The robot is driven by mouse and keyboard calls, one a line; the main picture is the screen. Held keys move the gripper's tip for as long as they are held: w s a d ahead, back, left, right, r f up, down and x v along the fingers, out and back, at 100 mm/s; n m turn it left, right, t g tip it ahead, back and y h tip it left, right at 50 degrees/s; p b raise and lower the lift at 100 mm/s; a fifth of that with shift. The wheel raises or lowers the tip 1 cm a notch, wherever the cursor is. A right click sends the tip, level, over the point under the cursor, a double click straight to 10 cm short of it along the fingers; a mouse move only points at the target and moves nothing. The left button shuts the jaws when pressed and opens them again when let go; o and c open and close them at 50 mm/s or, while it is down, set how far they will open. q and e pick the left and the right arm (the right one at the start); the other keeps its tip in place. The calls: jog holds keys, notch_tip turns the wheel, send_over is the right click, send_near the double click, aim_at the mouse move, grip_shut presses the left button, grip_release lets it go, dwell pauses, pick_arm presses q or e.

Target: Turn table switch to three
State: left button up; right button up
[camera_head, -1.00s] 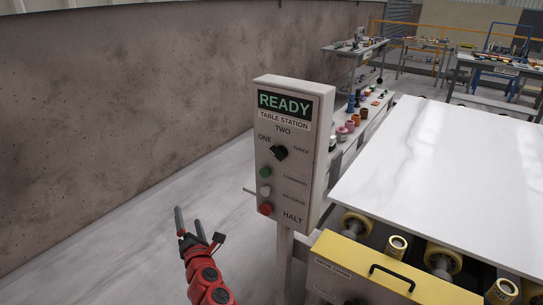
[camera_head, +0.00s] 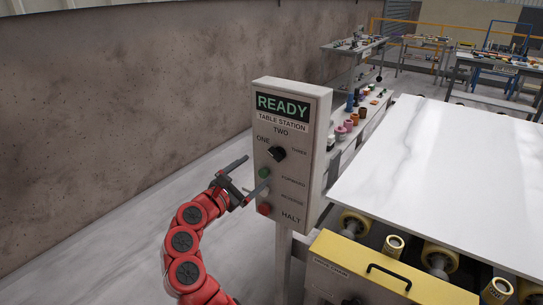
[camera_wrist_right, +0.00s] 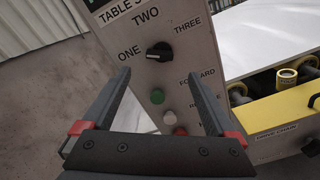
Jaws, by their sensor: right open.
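The table switch is a black rotary knob (camera_head: 277,153) on the grey TABLE STATION panel (camera_head: 318,150), with ONE, TWO and THREE printed around it. In the right wrist view the knob (camera_wrist_right: 158,52) has a white mark on its left side, toward ONE. My right gripper (camera_head: 257,171) is open and empty, in front of the panel at its left side, with its fingers pointing at the panel. In the wrist view the knob shows beyond and between the two fingertips (camera_wrist_right: 160,74), apart from them. My left gripper is out of view.
Below the knob are a green button (camera_head: 264,172), a white one and a red button (camera_head: 264,209). A white slab (camera_head: 450,160) lies on rollers to the right, beside a yellow-edged cabinet (camera_head: 350,262). A wall (camera_head: 130,90) stands left, with clear floor before it.

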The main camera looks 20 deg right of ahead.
aim_at(273, 157)
jog(key=p+x, duration=0.1)
jog(key=x, duration=0.8)
jog(key=shift+w, duration=0.1)
jog(key=c, duration=1.4)
jog(key=shift+o, duration=0.2)
